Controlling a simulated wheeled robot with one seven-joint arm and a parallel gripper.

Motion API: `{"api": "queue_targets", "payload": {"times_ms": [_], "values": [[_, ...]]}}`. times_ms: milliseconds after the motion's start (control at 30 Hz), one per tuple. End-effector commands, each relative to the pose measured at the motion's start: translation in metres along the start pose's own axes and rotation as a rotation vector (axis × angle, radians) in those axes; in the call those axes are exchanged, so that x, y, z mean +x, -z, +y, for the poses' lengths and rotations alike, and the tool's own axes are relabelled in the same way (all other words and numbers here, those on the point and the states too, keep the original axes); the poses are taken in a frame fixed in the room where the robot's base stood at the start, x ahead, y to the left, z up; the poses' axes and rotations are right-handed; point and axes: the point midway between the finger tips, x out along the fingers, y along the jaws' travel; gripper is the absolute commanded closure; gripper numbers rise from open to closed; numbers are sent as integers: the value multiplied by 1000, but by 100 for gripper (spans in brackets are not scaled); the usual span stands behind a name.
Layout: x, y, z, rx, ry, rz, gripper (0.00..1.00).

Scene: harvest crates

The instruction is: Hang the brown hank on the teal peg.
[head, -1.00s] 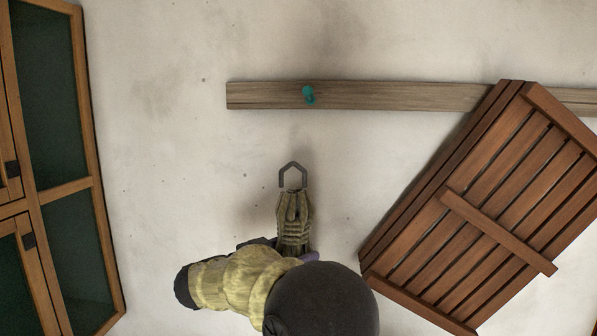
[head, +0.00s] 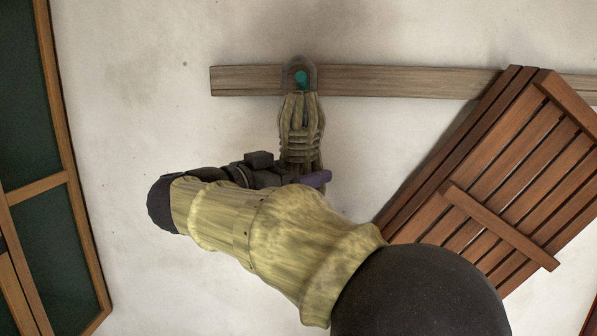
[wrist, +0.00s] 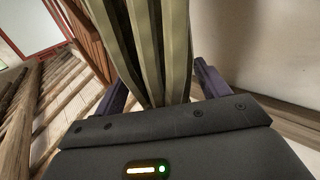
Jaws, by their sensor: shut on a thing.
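The brown hank (head: 299,130), an olive-brown bundle of strands, hangs upright with a dark grey loop (head: 313,72) at its top. The teal peg (head: 301,79) sits on a wooden rail on the wall and shows inside the loop's outline in the head view. I cannot tell from this angle whether the loop is around the peg or just in front of it. My gripper (head: 290,179) is shut on the lower part of the hank. In the wrist view the hank (wrist: 145,45) rises between the two purple fingers of my gripper (wrist: 161,90); the loop and peg are out of that view.
The wooden rail (head: 420,81) runs across the pale wall. A slatted reddish-brown wooden panel (head: 497,226) stands tilted at the right, overlapping the rail. A wood-framed dark green cabinet or window (head: 38,194) is at the left. The wall between is bare.

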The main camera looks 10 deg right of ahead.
Motion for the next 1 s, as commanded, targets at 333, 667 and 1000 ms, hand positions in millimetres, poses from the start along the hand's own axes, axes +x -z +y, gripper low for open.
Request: {"api": "queue_targets", "payload": {"times_ms": [333, 667, 1000], "values": [[10, -1, -12, 0, 2, 1, 57], [25, -2, -21, 1, -6, 1, 57], [36, -3, -33, 2, -7, 1, 57]]}}
